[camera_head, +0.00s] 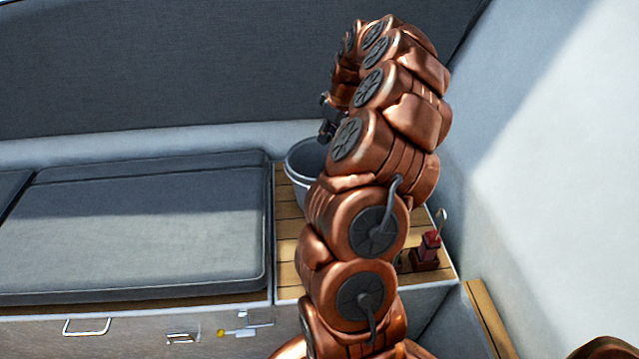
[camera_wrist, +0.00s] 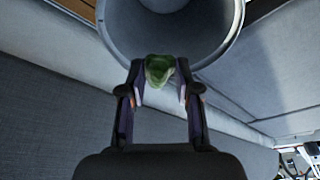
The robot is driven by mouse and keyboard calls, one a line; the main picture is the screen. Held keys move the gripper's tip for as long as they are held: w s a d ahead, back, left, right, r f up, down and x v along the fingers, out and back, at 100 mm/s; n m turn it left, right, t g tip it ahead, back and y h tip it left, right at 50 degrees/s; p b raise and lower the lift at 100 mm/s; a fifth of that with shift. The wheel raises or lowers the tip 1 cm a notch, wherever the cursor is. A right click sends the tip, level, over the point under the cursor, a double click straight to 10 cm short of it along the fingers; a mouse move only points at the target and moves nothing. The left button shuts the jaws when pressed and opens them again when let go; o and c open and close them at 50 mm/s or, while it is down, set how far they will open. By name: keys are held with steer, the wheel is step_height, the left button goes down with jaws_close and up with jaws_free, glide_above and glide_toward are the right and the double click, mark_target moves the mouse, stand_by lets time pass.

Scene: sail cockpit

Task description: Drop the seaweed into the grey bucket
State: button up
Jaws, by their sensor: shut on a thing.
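The seaweed is a small green clump (camera_wrist: 160,70) between the fingertips of my gripper (camera_wrist: 160,82) in the wrist view. My gripper is shut on it. The grey bucket (camera_wrist: 115,22) is right beyond the fingertips, its open mouth facing the camera, and the seaweed overlaps its near rim in the picture. I cannot tell if the seaweed is over the opening or short of it. In the head view the bucket (camera_head: 302,160) stands on the wooden slats, partly hidden by my arm. My gripper (camera_head: 327,130) shows there as a dark shape by the bucket; the seaweed is hidden.
A grey cushion (camera_head: 150,225) lies on the bench left of the bucket. A red-and-dark object (camera_head: 428,250) stands on the wooden slats (camera_head: 289,250) to the right of my arm. A dark padded backrest (camera_head: 170,65) and a pale wall (camera_head: 550,150) close the space behind and right.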

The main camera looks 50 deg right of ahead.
steer(key=shift+f, duration=2.95)
steer(key=o, duration=0.9)
steer(key=shift+r, duration=0.1)
glide_toward(329, 144)
steer(key=shift+w+d+f, duration=0.25)
steer(key=shift+f, duration=0.15)
